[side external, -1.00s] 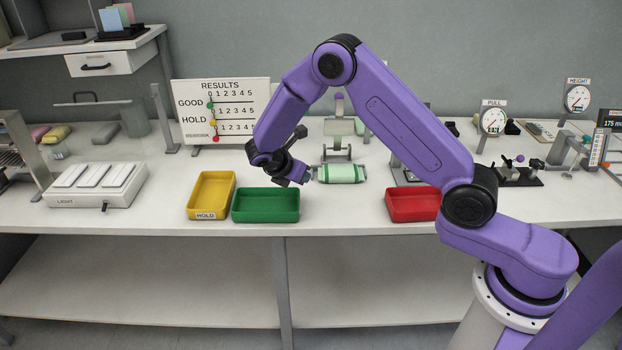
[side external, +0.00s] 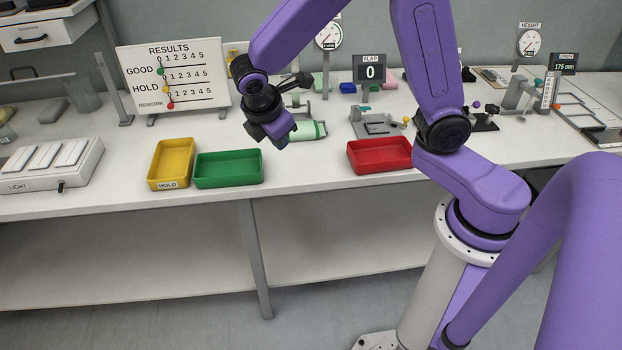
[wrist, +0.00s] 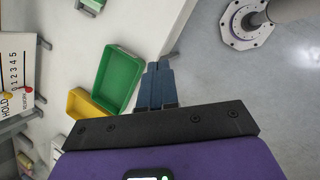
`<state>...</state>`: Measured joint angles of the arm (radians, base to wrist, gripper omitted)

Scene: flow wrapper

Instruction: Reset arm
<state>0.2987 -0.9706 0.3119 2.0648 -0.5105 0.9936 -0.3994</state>
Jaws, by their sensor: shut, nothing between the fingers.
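My gripper (side external: 282,140) hangs above the bench, to the right of the green tray and in front of a green and white wrapped pack (side external: 308,131). In the wrist view my gripper's fingers (wrist: 158,72) are together with nothing between them, over the bench's front edge and the floor. The arm hides part of the pack and the fixture behind it. The pack lies on the bench, apart from the fingers as far as I can tell.
A yellow HOLD tray (side external: 151,180), a green tray (side external: 200,182) and a red tray (side external: 352,166) stand empty along the front edge. A results board (side external: 190,85), a flap display (side external: 370,73), gauges and a light box (side external: 50,165) stand behind and beside them.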

